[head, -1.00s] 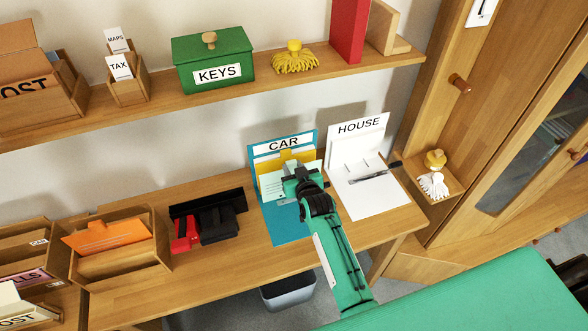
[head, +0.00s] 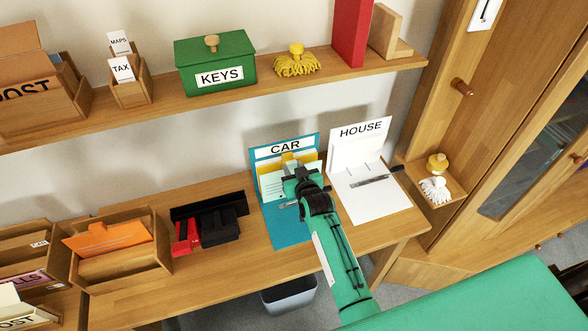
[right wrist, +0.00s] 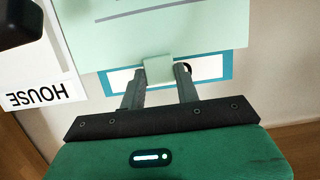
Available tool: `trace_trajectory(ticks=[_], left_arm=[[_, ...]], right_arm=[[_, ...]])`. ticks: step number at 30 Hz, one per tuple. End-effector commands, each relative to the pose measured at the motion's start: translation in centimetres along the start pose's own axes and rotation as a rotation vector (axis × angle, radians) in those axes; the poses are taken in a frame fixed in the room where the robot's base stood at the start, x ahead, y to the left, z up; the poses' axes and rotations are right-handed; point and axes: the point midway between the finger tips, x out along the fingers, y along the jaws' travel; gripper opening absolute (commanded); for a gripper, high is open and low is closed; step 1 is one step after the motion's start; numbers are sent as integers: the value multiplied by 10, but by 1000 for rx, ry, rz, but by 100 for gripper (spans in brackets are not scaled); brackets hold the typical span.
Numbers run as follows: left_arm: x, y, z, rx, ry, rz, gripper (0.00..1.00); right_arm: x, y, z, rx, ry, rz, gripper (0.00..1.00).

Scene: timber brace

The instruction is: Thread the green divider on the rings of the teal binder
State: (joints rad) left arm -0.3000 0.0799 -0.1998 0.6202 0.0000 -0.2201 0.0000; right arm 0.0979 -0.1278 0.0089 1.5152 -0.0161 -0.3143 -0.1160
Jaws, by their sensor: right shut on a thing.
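The teal binder (head: 288,232) lies open on the desk, its CAR-labelled cover upright against the wall. Yellow dividers (head: 304,159) stand in front of that cover. The pale green divider (head: 272,186) is upright in front of them, partly hidden by my right gripper (head: 297,178). In the right wrist view, my right gripper (right wrist: 160,80) is shut on the tab of the green divider (right wrist: 170,28), with the teal cover behind. A bit of metal ring (head: 287,204) shows by the divider's lower edge; whether the ring passes through its holes cannot be told. My left gripper is out of view.
The white HOUSE binder (head: 374,195) lies open to the right with a metal bar across it. A black and red desk holder (head: 215,228) and a wooden tray with an orange divider (head: 108,238) stand left. A shelf (head: 150,112) runs above the desk.

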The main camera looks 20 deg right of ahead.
Motion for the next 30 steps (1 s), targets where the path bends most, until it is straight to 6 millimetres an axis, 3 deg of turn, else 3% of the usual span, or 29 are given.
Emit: trace_trajectory(ticks=[30], left_arm=[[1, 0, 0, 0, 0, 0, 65]], right_arm=[[10, 0, -3, 0, 1, 0, 0]])
